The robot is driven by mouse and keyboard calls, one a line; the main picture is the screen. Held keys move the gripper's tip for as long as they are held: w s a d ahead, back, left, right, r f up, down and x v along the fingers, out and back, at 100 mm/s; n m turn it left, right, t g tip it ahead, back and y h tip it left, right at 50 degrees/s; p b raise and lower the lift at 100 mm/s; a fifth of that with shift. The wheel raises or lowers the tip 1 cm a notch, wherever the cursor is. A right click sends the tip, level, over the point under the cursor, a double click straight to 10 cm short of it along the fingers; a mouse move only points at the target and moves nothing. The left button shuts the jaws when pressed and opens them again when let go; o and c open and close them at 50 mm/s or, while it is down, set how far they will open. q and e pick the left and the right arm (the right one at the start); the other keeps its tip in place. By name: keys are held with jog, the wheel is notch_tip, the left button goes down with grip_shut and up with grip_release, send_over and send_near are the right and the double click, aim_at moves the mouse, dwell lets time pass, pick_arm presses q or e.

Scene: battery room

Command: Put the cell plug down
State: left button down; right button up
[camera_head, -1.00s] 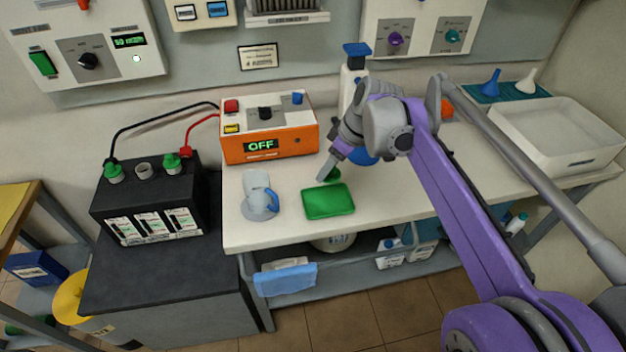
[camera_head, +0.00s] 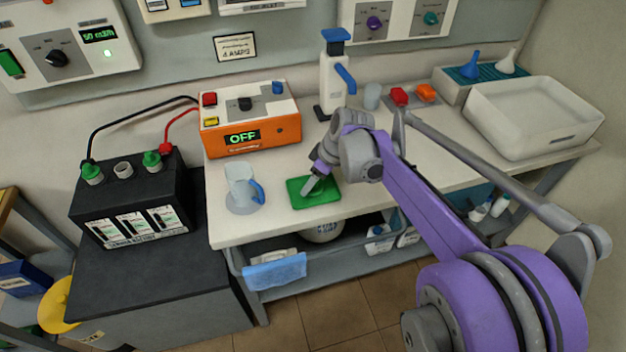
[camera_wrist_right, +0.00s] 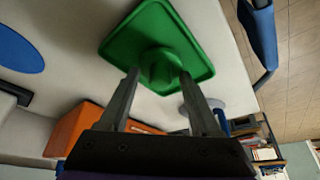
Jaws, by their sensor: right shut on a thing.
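My right gripper (camera_head: 309,188) is over the green tray (camera_head: 328,201) on the white bench. In the right wrist view its two fingers (camera_wrist_right: 160,85) are shut on the green cell plug (camera_wrist_right: 160,67). The green tray (camera_wrist_right: 130,35) lies right behind the plug there. I cannot tell whether the plug touches the tray. In the head view the plug hardly stands out from the tray. The black battery (camera_head: 135,205) at the left has green plugs at its two outer cells and an open grey middle cell (camera_head: 124,169). My left gripper is not in view.
A clear jug with a blue handle (camera_head: 241,185) stands left of the tray. The orange charger (camera_head: 262,133) reading OFF is behind it. A white bottle with a blue pump (camera_head: 333,85) stands behind my arm. A large white basin (camera_head: 530,120) is at the right.

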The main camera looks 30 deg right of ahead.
jog(key=shift+f, duration=0.1)
jog(key=o, duration=1.3)
jog(key=p+v, duration=0.1)
jog(key=v, duration=1.1)
jog(key=s+a+f+m+h, duration=0.1)
jog(key=s+a+f+m, duration=0.2)
jog(key=s+a+f, duration=0.3)
jog(key=s+a+f+m+t+h, duration=0.1)
jog(key=s+a+f+m, duration=0.2)
jog(key=s+a+f, duration=0.3)
jog(key=s+f, duration=0.3)
jog(key=s, duration=0.4)
jog(key=shift+a, duration=0.4)
jog(key=shift+w+f+p, duration=0.1)
jog(key=shift+p, duration=0.2)
